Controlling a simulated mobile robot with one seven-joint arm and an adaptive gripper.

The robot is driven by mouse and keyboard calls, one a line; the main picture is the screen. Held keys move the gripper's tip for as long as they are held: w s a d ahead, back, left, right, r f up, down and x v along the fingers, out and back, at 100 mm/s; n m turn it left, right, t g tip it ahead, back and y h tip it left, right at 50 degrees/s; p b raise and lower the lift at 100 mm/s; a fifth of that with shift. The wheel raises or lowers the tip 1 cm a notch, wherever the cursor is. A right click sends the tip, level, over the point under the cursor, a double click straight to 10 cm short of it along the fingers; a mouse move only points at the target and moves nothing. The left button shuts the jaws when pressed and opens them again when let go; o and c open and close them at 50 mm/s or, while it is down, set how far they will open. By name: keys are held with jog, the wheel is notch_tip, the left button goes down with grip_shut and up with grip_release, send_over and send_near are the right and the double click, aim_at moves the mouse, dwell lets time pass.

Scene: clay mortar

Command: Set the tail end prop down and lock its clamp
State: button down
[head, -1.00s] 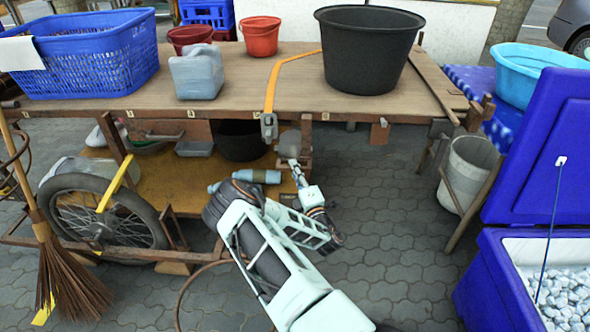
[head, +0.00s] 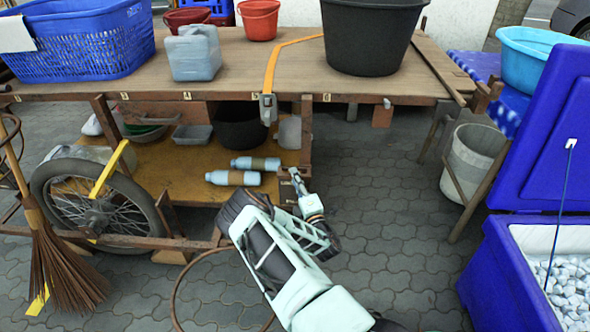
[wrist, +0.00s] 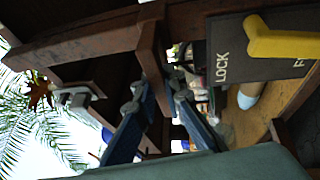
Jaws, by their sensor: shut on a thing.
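In the wrist view a brown wooden post (wrist: 153,50), which looks like the tail end prop, runs down between the blue fingers of my gripper (wrist: 156,98). The fingers are shut on it. A dark plate (wrist: 228,82) marked LOCK stands to the right, with a second word cut off. A yellow lever (wrist: 285,42) crosses its upper part; I cannot tell whether it is locked. In the head view my gripper (head: 295,180) is low at the cart's right end, beside an upright wooden post (head: 306,135). The prop's foot and any contact with the ground are hidden.
Two bottles (head: 232,178) lie on the cart's lower shelf (head: 190,184). An orange strap with a grey buckle (head: 268,108) hangs over the tabletop edge. A black tub (head: 370,38) stands on top. A blue cooler (head: 505,275) is at right. Paving (head: 390,190) between is clear.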

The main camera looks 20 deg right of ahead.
jog(key=shift+f, duration=0.1)
jog(key=c, duration=2)
grip_release()
jog(key=shift+s, duration=0.1)
jog(key=s, duration=0.4)
jog(key=s+f, duration=0.1)
jog(key=s, duration=0.2)
jog(key=s+f, duration=0.1)
jog(key=s, duration=0.3)
jog(key=shift+s, duration=0.35)
jog(key=shift+r, duration=0.1)
